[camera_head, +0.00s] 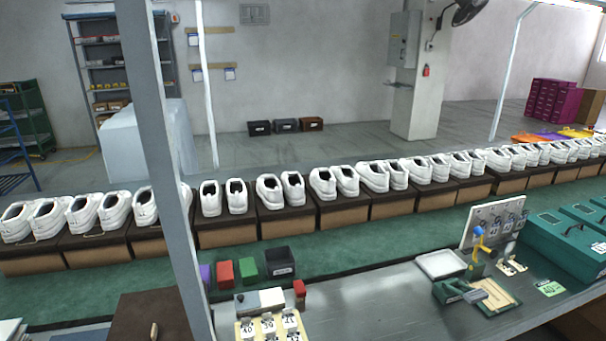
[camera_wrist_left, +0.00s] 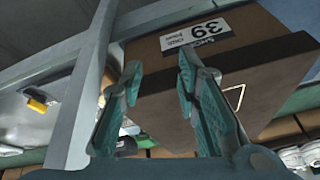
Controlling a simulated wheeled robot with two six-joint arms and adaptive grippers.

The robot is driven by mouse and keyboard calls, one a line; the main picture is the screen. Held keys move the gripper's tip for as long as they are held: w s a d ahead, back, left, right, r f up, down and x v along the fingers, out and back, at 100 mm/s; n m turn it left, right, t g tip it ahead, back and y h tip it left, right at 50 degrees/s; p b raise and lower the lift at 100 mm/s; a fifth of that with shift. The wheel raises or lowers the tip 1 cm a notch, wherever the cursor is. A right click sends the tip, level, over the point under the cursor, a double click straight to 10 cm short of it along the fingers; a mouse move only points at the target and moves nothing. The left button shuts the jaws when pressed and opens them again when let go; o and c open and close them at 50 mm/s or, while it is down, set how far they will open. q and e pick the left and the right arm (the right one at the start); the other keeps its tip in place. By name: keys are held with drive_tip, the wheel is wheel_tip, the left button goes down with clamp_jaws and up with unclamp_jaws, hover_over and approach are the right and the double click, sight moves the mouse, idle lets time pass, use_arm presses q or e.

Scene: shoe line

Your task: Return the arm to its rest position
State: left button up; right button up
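My left gripper (camera_wrist_left: 160,68) shows in the left wrist view with its teal fingers spread apart. Nothing is held between them. Beyond the fingers is a brown box (camera_wrist_left: 265,45) with a dark edge band and a white label reading 39, upside down in this view. I cannot tell whether any finger touches the box. Neither gripper shows in the head view, and my right gripper is in no view.
A grey post (camera_head: 160,150) stands at the left of the head view and also shows in the left wrist view (camera_wrist_left: 85,90). White shoes (camera_head: 280,187) on boxes line the green conveyor (camera_head: 370,235). The workbench (camera_head: 370,305) holds teal boxes (camera_head: 565,245), a white tray (camera_head: 440,264) and number cards (camera_head: 268,326).

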use_arm(q)
drive_tip(key=s+d+m, duration=0.1)
drive_tip(key=s+d, duration=0.2)
drive_tip(key=s, duration=0.5)
drive_tip(key=s+d, duration=0.2)
drive_tip(key=s, duration=0.5)
wheel_tip(320, 180, down, 22)
drive_tip(key=s+a+f+g+b, duration=0.1)
drive_tip(key=s+a+g, duration=0.1)
drive_tip(key=s+f+b, duration=0.1)
drive_tip(key=s+f, duration=1)
drive_tip(key=s, duration=0.2)
drive_tip(key=shift+s+f+g, duration=0.3)
drive_tip(key=shift+s, duration=0.05)
drive_tip(key=shift+a+n, duration=0.1)
drive_tip(key=shift+n, duration=0.2)
